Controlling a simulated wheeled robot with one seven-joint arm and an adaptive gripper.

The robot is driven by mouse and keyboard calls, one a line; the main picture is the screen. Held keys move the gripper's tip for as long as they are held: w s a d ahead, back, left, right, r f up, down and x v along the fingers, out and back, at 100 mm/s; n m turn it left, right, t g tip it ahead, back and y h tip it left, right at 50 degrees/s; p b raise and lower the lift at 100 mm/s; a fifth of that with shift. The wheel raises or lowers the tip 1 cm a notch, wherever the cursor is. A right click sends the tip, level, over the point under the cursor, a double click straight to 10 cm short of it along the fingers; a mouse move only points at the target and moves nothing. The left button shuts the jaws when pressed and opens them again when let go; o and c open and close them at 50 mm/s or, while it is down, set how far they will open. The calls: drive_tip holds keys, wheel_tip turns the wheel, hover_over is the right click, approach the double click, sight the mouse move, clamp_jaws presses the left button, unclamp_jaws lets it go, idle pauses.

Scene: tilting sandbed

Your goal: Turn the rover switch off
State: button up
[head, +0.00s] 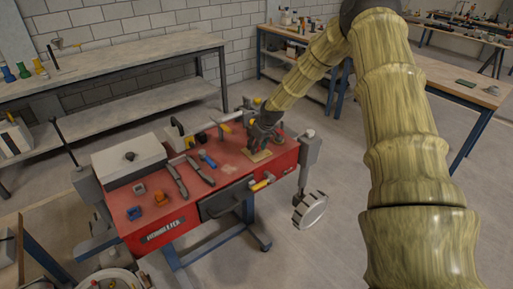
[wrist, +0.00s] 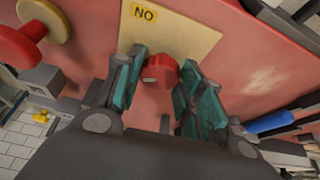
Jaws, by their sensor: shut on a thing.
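The switch is a red rotary knob (wrist: 163,72) with a pale mark, on a cream plate (wrist: 190,35) with a yellow label (wrist: 143,12) that reads "NO" in the wrist view, perhaps "ON" upside down. My gripper (wrist: 157,92) has its teal-padded fingers on both sides of the knob and is shut on it. In the head view, my gripper (head: 258,143) points down at the plate (head: 257,156) at the right end of the red bench top (head: 225,160). The knob is hidden there by my gripper.
On the red bench lie dark tools (head: 176,182), a blue tool (head: 207,159) and small blocks (head: 160,198). A grey box (head: 130,160) stands at its left. A handwheel (head: 310,210) hangs at the right. A red and yellow knob (wrist: 35,35) is near my gripper.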

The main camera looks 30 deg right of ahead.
drive_tip(key=shift+d+n+y+b, duration=0.2)
drive_tip(key=shift+n+y+b, duration=0.6)
drive_tip(key=shift+n, duration=1)
drive_tip(key=shift+g, duration=0.4)
drive_tip(key=o, duration=1)
drive_tip(key=shift+r, duration=0.1)
drive_tip(key=shift+v, duration=5.85)
